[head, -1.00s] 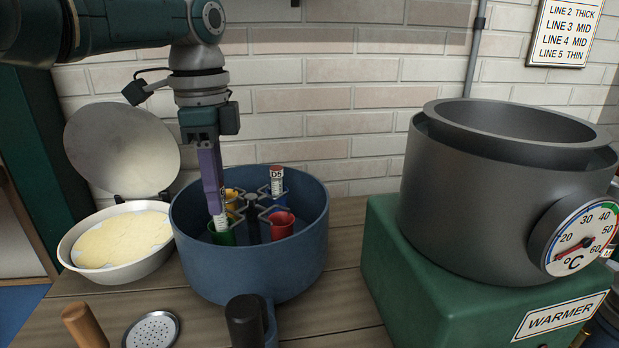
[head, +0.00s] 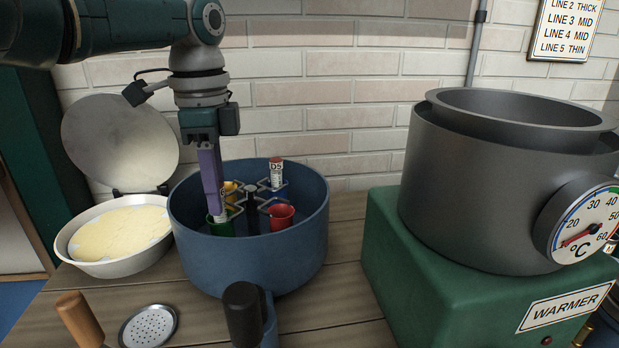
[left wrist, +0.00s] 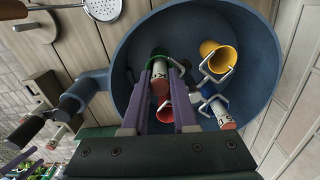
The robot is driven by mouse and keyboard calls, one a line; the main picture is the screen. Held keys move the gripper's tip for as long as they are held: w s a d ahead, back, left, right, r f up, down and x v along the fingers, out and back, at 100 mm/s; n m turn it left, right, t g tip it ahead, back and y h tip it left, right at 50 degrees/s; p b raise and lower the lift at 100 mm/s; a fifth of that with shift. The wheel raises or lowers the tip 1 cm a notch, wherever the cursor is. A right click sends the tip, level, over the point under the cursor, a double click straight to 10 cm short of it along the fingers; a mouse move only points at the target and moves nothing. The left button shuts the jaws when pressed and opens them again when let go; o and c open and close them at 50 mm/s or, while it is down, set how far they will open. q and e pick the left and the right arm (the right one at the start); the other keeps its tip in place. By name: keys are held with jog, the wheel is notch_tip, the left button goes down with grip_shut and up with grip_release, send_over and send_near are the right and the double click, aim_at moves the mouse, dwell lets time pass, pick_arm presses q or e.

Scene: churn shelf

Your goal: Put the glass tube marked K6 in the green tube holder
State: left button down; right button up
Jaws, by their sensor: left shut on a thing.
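My left gripper (head: 215,212) reaches down into the blue round pot (head: 250,262), its purple fingers shut on a glass tube with a white label (left wrist: 159,88). The tube's lower end is inside the green tube holder (head: 220,229), which also shows in the left wrist view (left wrist: 157,53). The label is partly covered by the fingers; a K seems to show, but I cannot read all of it. Another tube with a red top (head: 276,170) stands in the blue holder (head: 272,192). The red holder (head: 281,215) and yellow holder (head: 231,187) look empty. My right gripper is not in view.
A grey drum (head: 480,200) with a dial sits on the green warmer (head: 410,270) at the right. A white bowl with pale contents (head: 90,265) stands left of the pot. A skimmer (head: 150,327) and the pot's dark handle (head: 243,312) are in front.

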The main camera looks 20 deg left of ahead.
pick_arm(q)
jog(key=shift+f, duration=0.2)
jog(key=c, duration=0.6)
grip_release()
jog(key=shift+o, duration=0.3)
jog(key=shift+o, duration=1.2)
jog(key=shift+r, duration=0.15)
notch_tip(320, 180, up, 9)
jog(key=p, duration=0.9)
